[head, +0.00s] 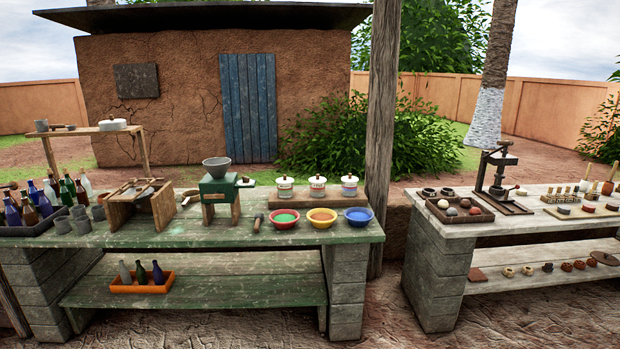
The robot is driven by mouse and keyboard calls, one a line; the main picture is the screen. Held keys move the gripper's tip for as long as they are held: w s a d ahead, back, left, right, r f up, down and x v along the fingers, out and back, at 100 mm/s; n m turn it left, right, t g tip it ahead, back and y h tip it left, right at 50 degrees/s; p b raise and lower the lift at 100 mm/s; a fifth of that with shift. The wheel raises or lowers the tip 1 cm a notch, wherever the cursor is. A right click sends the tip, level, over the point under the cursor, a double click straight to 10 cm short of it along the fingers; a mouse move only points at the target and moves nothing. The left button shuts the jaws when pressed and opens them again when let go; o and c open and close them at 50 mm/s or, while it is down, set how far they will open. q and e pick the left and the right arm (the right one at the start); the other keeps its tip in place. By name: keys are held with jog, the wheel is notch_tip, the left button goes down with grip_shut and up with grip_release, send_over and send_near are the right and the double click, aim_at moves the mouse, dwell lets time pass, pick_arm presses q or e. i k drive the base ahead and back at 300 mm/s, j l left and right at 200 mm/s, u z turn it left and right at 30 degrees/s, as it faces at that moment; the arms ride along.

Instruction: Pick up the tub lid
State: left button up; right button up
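Three white tubs stand in a row at the back of the green table: a left tub (285,191), a middle tub (317,190) and a right tub (349,189). Each has a pale lid with a small knob on top: the left lid (285,181), the middle lid (317,180) and the right lid (349,179). A round white lidded thing (113,125) also sits on the raised wooden shelf at the left; I cannot tell if it is a tub. Neither of my grippers is in view.
Red (285,225), yellow (322,224) and blue (358,222) bowls stand before the tubs. A green grinder (220,190) stands left of them, and bottles crowd the far left. A wooden post (382,130) rises behind the table's right end. A second table (470,231) stands right.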

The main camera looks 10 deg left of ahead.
aim_at(285, 180)
jog(key=i+u, duration=0.1)
jog(key=i, duration=0.5)
jog(key=i+l, duration=0.2)
jog(key=i, duration=0.4)
jog(key=i+l+u, duration=0.15)
jog(key=i, duration=0.45)
jog(key=i+l, duration=0.15)
jog(key=i, duration=0.45)
jog(key=j+u, duration=0.05)
